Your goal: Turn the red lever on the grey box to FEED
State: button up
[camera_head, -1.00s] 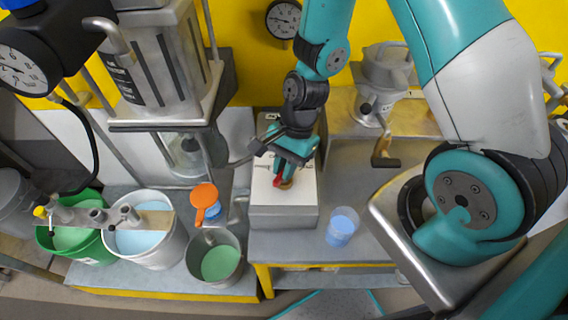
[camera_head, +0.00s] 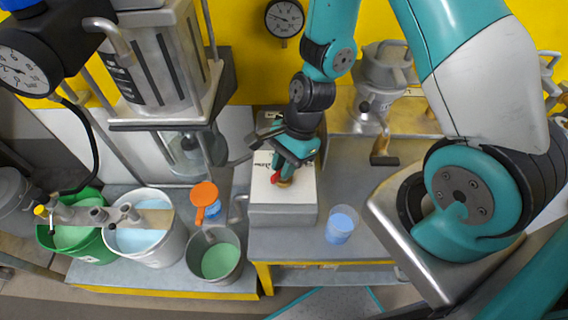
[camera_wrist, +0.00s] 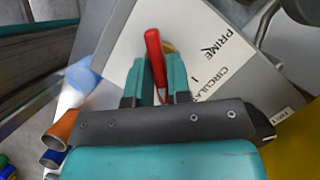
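The grey box (camera_head: 285,215) with a white top stands on the bench, in the middle of the head view. Its red lever (camera_wrist: 155,58) shows in the wrist view, with a brass-coloured pivot partly behind it. The words PRIME and part of CIRCULATE are readable to the lever's right; FEED is not visible. My gripper (camera_wrist: 157,77) has one teal finger on each side of the lever, close against it, and looks shut on it. In the head view my gripper (camera_head: 288,168) hangs over the box top and hides part of it.
A clear cup of blue liquid (camera_head: 341,226) stands right of the box. Left are an orange scoop-like item (camera_head: 205,194), a grey bucket (camera_head: 228,275), a white bucket (camera_head: 178,252) and a green bucket (camera_head: 95,250). A metal pot-like vessel (camera_head: 386,75) stands behind right.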

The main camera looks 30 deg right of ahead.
jog(key=o, duration=0.3)
jog(key=v, duration=1.7)
jog(key=shift+d+r, duration=0.2)
jog(key=shift+w, duration=0.1)
